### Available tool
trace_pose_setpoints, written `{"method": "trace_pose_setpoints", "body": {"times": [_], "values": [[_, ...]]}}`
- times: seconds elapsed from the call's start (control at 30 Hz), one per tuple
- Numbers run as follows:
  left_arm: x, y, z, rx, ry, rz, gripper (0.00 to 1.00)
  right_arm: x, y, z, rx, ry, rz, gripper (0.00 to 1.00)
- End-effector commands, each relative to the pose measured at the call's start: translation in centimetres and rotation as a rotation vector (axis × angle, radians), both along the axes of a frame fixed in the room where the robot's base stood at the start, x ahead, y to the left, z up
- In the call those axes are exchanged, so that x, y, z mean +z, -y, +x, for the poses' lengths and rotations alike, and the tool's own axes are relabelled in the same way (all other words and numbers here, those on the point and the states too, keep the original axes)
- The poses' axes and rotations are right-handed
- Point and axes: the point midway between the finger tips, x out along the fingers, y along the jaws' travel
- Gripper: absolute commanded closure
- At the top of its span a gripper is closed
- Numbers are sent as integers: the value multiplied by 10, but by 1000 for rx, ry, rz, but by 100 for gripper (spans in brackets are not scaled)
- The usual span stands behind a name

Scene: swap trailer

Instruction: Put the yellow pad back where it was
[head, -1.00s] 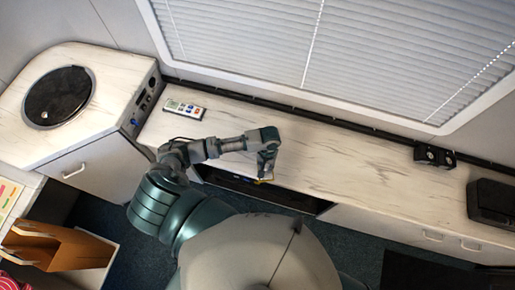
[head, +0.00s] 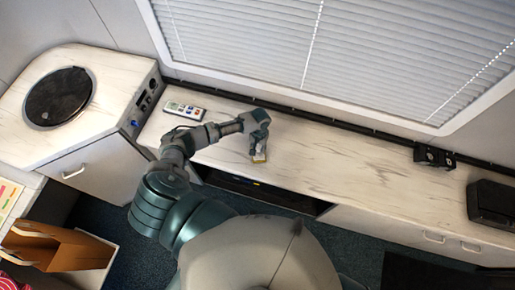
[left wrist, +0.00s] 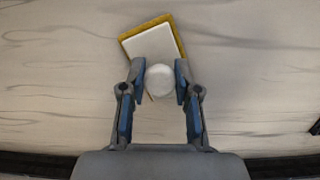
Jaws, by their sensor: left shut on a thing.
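The yellow pad (left wrist: 152,40) has a white top with a yellow border. In the left wrist view it lies tilted just beyond my fingertips, its near part hidden. A round white knob-like piece (left wrist: 160,80) sits between the fingers at the pad's near edge. My left gripper (left wrist: 160,84) is shut on this piece, which seems to belong to the pad. In the head view the pad (head: 260,155) shows small just below my left gripper (head: 259,143), over the countertop. I cannot tell whether it touches the counter. My right gripper is not in view.
The long marble-patterned counter (head: 340,168) is clear to the right of the gripper. A remote-like device (head: 185,110) lies at its left. A dark open recess (head: 265,190) is below the front edge. Black items (head: 434,156) stand at the right.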

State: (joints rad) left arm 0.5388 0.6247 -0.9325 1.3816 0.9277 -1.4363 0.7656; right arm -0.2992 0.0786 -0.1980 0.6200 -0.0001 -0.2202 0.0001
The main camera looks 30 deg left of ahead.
Motion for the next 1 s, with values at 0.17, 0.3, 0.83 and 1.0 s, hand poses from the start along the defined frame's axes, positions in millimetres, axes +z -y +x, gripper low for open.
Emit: {"method": "trace_pose_setpoints", "body": {"times": [0.17, 0.3, 0.83, 1.0], "values": [[-2, -3, -2, 1, -6, 8, 44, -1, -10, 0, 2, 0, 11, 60], [-2, -2, -2, 1, -5, 7, 44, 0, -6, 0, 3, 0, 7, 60], [73, -4, 9, -1, 0, 4, 44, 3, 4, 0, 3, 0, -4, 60], [102, -6, 13, 1, -2, 5, 44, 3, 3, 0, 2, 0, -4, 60]]}}
